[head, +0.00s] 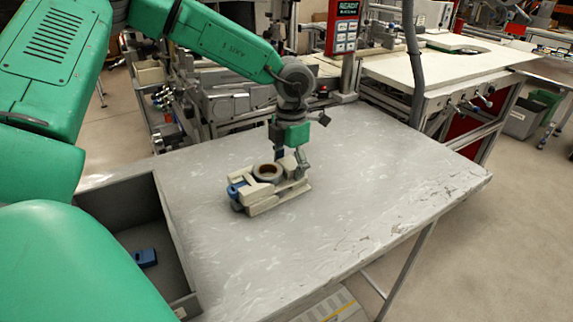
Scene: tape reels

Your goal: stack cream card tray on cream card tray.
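A cluster of cream card trays (264,203) sits on the grey table. The pieces lie so close that I cannot tell where one tray ends and another starts. A brown-and-cream tape reel (267,172) sits among them, with a small blue item (236,189) at the left end. My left gripper (290,160) points down at the cluster's far right side. Its fingers are apart, the right one reaching down beside the cream pieces. Whether it touches or clasps a tray is too small to tell. My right gripper is out of view.
The grey table (370,200) is bare right of and in front of the cluster. A grey open bin (172,235) stands at the table's left edge with a blue object (145,258) inside. Machinery (230,100) lines the table's back edge.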

